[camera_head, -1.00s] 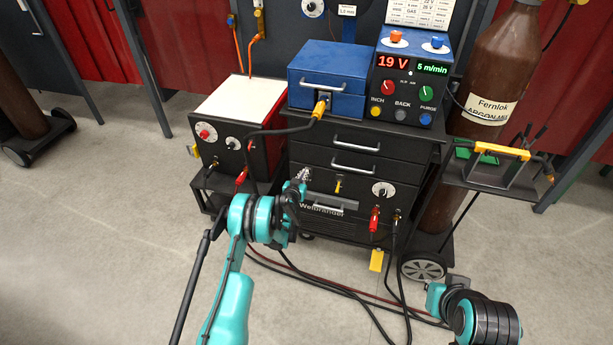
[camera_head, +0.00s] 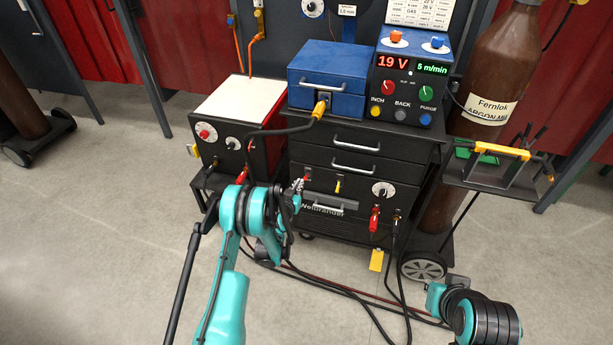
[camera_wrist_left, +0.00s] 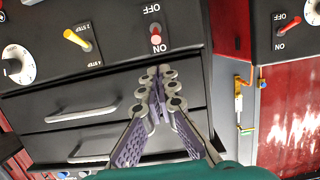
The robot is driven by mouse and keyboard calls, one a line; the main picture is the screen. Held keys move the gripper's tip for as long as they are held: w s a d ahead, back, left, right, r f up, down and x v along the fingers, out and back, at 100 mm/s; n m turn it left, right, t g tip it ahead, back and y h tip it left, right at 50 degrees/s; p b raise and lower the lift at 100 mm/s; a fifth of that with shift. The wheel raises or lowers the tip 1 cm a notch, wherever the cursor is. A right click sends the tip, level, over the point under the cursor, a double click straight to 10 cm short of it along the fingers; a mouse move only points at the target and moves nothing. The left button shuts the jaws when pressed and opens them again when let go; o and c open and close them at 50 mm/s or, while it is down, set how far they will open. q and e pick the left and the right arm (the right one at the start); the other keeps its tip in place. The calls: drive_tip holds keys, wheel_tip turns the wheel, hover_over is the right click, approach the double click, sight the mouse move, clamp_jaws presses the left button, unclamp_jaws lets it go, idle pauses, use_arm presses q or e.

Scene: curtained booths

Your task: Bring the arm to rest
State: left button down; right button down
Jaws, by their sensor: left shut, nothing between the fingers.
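My left arm (camera_head: 240,235) reaches in from the bottom toward the front of the welding machine (camera_head: 345,192). Its gripper (camera_head: 298,187) is small and partly hidden by the wrist in the head view. In the left wrist view the gripper (camera_wrist_left: 160,84) is shut, its fingertips together with nothing between them, in front of the machine's panel. Beyond the tips is a red ON/OFF switch (camera_wrist_left: 156,38), apart from the fingers in the picture. My right arm (camera_head: 485,318) shows at the lower right; its gripper is out of view.
A yellow step selector (camera_wrist_left: 77,40) is beside the switch. A red unit with a white top (camera_head: 240,100) stands at the left. A brown gas cylinder (camera_head: 493,70) and a small side shelf (camera_head: 480,180) are at the right. Cables (camera_head: 345,290) lie on the floor.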

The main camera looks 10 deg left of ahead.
use_arm(q)
drive_tip(key=s+d+r+g, duration=0.15)
drive_tip(key=s+r, duration=0.25)
drive_tip(key=r, duration=0.4)
drive_tip(key=s+d+r+g+h, duration=0.1)
drive_tip(key=s+d+r, duration=0.25)
drive_tip(key=r, duration=0.45)
drive_tip(key=s+d+r+g, duration=0.15)
drive_tip(key=s+r, duration=0.25)
drive_tip(key=r, duration=0.4)
drive_tip(key=s+r+g+y, duration=0.1)
drive_tip(key=s+g, duration=0.3)
drive_tip(key=s, duration=2.8)
drive_tip(key=shift+s+y, duration=0.15)
drive_tip(key=shift+y, duration=0.15)
drive_tip(key=shift+a, duration=0.1)
